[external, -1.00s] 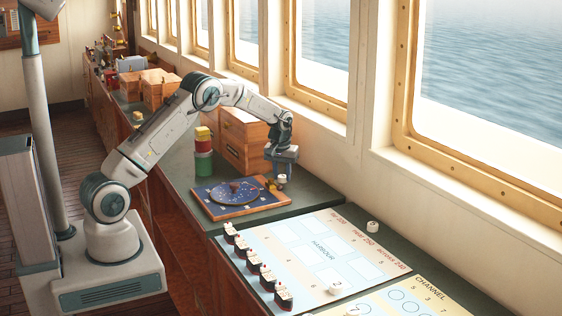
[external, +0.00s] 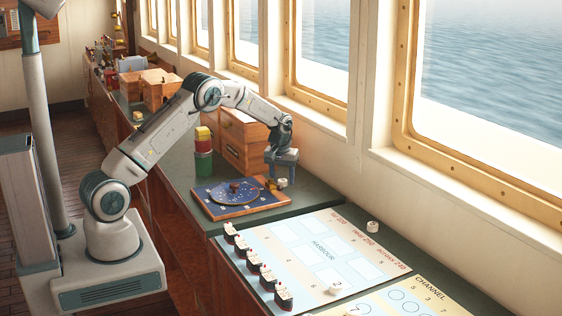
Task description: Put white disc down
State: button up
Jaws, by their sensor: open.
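My gripper (external: 281,178) points down over the counter, just right of the blue round-dial board, and is open. A small white disc (external: 283,183) sits right at its fingertips, low at the counter top. At this size I cannot tell whether the fingers still touch it. Another white disc (external: 373,226) lies on the counter beside the harbour sheet. A further white disc (external: 335,288) lies on that sheet's front edge.
The blue board (external: 212,206) with a dark dial and small yellow pieces lies left of my gripper. A wooden box (external: 240,143) and stacked coloured cylinders (external: 203,163) stand behind. The harbour sheet (external: 290,240) carries several small ship models. The window wall is close on the right.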

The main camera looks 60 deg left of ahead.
notch_tip(320, 180, up, 12)
jog(key=s+d+f+b, duration=0.1)
jog(key=b, duration=0.1)
jog(key=s+d+r+m, duration=0.2)
jog(key=s+d+r, duration=0.5)
jog(key=s+r, duration=0.1)
jog(key=s+d+r+m+t+h, duration=0.1)
jog(key=s+d+r+m, duration=0.1)
jog(key=s+d, duration=0.5)
jog(key=s+d+r+m+t, duration=0.1)
jog(key=s+d+r+m, duration=0.1)
jog(key=s, duration=0.9)
jog(key=s+d+f+m, duration=0.1)
jog(key=s+d+f, duration=0.1)
jog(key=s, duration=0.4)
jog(key=s+d+f+m, duration=0.1)
jog(key=s+f+m, duration=0.1)
jog(key=s, duration=0.4)
jog(key=shift+s+d+f, duration=0.25)
jog(key=shift+d, duration=0.15)
jog(key=shift+o, duration=0.6)
jog(key=shift+w, duration=0.1)
